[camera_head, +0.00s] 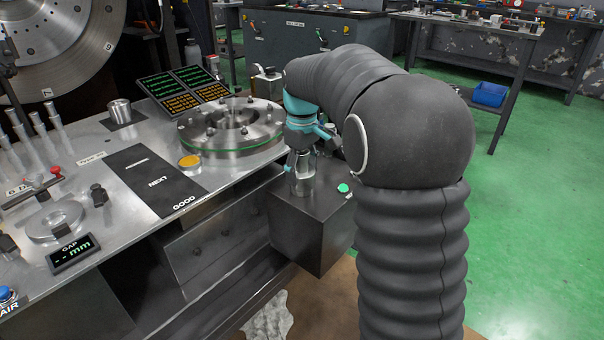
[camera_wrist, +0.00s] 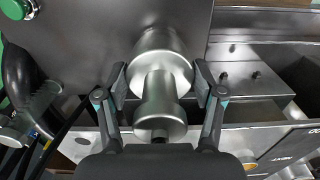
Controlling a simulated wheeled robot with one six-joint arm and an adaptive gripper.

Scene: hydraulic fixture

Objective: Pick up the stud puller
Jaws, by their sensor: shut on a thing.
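The stud puller (camera_head: 303,185) is a silvery metal cylinder with stepped diameters. It stands upright at the top of a dark grey box beside the bench. In the wrist view the stud puller (camera_wrist: 160,112) lies between the two fingers, with a wide flange towards the box and a narrower body. My gripper (camera_head: 300,163) reaches down from above and is shut on the stud puller. The fingers of my gripper (camera_wrist: 161,84) sit on either side of it. I cannot tell whether its base is clear of the box.
The dark grey box (camera_head: 312,231) has a green button (camera_head: 343,188). The metal bench (camera_head: 224,178) to its left carries a round bolted flange (camera_head: 231,128), a metal cup (camera_head: 120,111), display panels (camera_head: 180,90) and a gap gauge (camera_head: 74,252). Green floor lies open to the right.

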